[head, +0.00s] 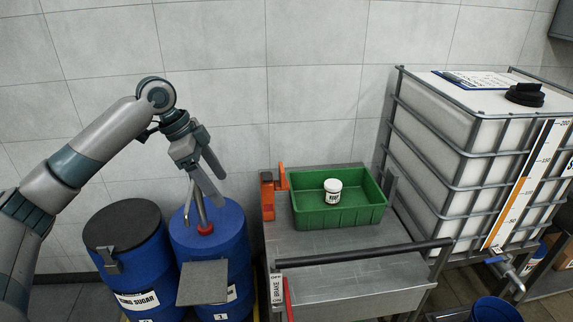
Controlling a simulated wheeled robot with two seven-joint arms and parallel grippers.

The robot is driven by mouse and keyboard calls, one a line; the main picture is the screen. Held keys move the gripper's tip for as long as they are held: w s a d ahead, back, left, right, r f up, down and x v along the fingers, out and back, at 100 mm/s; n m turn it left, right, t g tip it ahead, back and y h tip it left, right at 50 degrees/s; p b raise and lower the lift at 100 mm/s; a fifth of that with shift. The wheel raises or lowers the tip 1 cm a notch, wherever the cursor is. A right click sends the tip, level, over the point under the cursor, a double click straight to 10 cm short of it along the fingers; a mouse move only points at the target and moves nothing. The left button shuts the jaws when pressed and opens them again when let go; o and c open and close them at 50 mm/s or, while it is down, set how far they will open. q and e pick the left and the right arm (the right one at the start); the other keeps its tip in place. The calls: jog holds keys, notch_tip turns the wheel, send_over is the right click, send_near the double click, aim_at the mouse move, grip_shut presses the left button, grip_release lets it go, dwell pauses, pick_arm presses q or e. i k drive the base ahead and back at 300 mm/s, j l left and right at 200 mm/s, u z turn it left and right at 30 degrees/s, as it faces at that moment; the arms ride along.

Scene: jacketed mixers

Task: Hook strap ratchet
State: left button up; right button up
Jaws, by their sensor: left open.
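An orange upright piece (267,197) with a dark part stands at the left edge of the grey cart (330,246). I cannot tell whether it is the strap ratchet. No strap or hook can be made out. My left gripper (220,189) is open and empty, pointing down above the right blue drum (222,240), left of the orange piece and apart from it. My right gripper is out of view.
A green tray (308,219) holding a white jar (332,191) sits on the cart. A lidded blue drum (140,262) stands left; a caged white tank (478,140) stands right.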

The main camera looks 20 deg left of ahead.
aim_at(283, 184)
jog(key=i, duration=0.9)
